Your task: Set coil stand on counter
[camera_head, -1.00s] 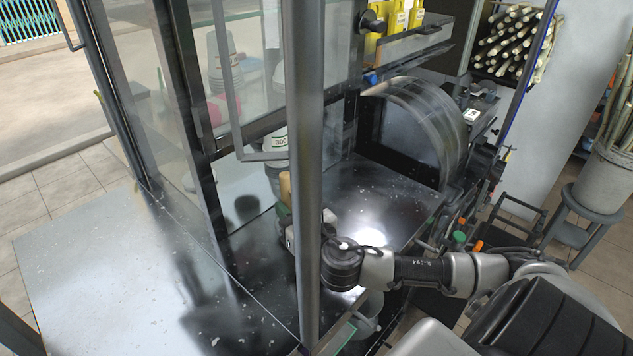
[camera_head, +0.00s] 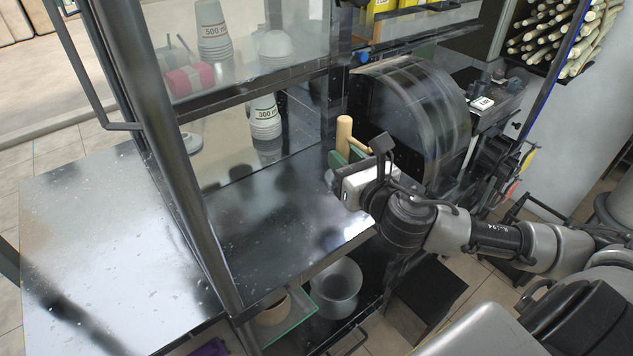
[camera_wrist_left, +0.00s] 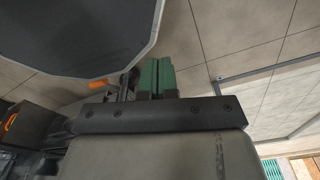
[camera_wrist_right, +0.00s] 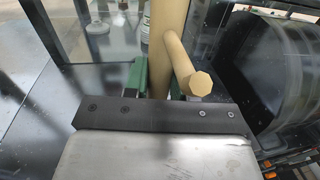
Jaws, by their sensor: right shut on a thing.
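The coil stand is a pale wooden post (camera_head: 343,136) with a side peg, seen at the counter's right end near the press. My right gripper (camera_head: 345,161) is shut on it. In the right wrist view the post (camera_wrist_right: 164,45) stands upright between the green fingers (camera_wrist_right: 157,78), with its peg (camera_wrist_right: 182,65) pointing towards the camera. Its lower end is hidden behind the gripper, so I cannot tell whether it touches the counter. The dark, shiny counter (camera_head: 270,215) lies to the left. My left gripper (camera_wrist_left: 156,76) shows only in its wrist view, its green fingers together and empty above the floor.
A round-covered press (camera_head: 410,105) stands right beside the coil stand. Cup stacks (camera_head: 265,118) sit behind the glass. A dark frame post (camera_head: 165,150) crosses the counter on the left. A grey bucket (camera_head: 337,288) is below the front edge. The counter's middle is clear.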

